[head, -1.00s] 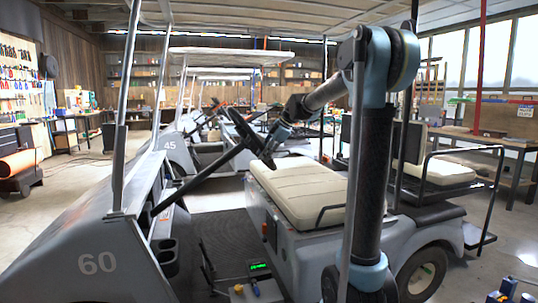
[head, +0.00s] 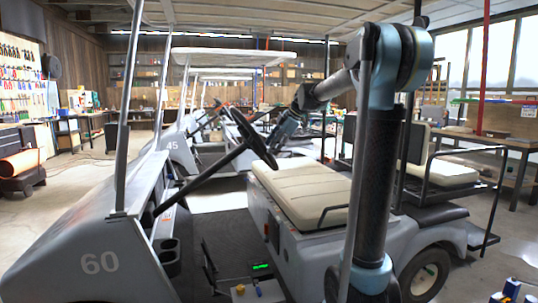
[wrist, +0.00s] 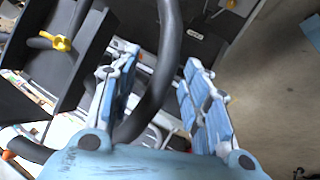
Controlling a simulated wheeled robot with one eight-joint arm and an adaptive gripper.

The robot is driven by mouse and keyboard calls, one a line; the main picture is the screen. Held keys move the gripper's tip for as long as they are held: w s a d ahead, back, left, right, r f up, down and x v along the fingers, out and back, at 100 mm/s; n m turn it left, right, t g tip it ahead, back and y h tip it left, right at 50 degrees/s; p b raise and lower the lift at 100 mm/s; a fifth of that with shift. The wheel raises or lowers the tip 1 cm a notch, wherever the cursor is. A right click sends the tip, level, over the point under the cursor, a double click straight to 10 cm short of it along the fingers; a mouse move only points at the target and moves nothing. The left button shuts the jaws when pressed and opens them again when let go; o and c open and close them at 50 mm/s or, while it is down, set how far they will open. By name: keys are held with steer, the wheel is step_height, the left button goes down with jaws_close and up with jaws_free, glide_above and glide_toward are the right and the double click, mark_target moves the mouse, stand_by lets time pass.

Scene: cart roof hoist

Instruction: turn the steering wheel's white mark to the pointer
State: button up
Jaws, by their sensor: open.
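The dark steering wheel (head: 251,141) sits on a slanted black column at the front of the grey cart numbered 60. In the wrist view its thick rim (wrist: 168,65) passes between the fingers of my gripper (wrist: 160,85). The fingers are open, with gaps visible beside the rim, so it is not clamped. In the head view my gripper (head: 276,140) is at the right side of the wheel. I cannot make out the white mark or the pointer in either view. A yellow knob-like piece (wrist: 60,43) on a dark bar shows at the upper left of the wrist view.
The cream seat (head: 305,190) lies right of the wheel, with a black armrest rail. A roof post (head: 128,110) rises left of the wheel. Another cart, 45 (head: 173,147), stands behind.

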steer(key=v, duration=0.7)
steer(key=shift+d+r, duration=0.1)
steer(key=s+d+f+m+h, duration=0.2)
steer(key=s+d+f+m, duration=0.3)
steer(key=s+f, duration=0.6)
steer(key=s+d+f+m+h, duration=0.2)
steer(key=s+d+f+m, duration=0.4)
steer(key=s+f+m, duration=0.3)
steer(key=s+d+f+m+h, duration=0.2)
steer(key=s+d+f+m, duration=0.3)
steer(key=s+f, duration=0.9)
steer(key=s+m, duration=0.2)
steer(key=s, duration=0.2)
steer(key=shift+d+f+m+g, duration=0.15)
steer(key=shift+d+m+g, duration=0.15)
steer(key=shift+d+m, duration=0.1)
steer(key=shift+s, duration=0.15)
steer(key=shift+w+a+f, duration=0.1)
steer(key=shift+w+f, duration=0.1)
steer(key=shift+w, duration=0.25)
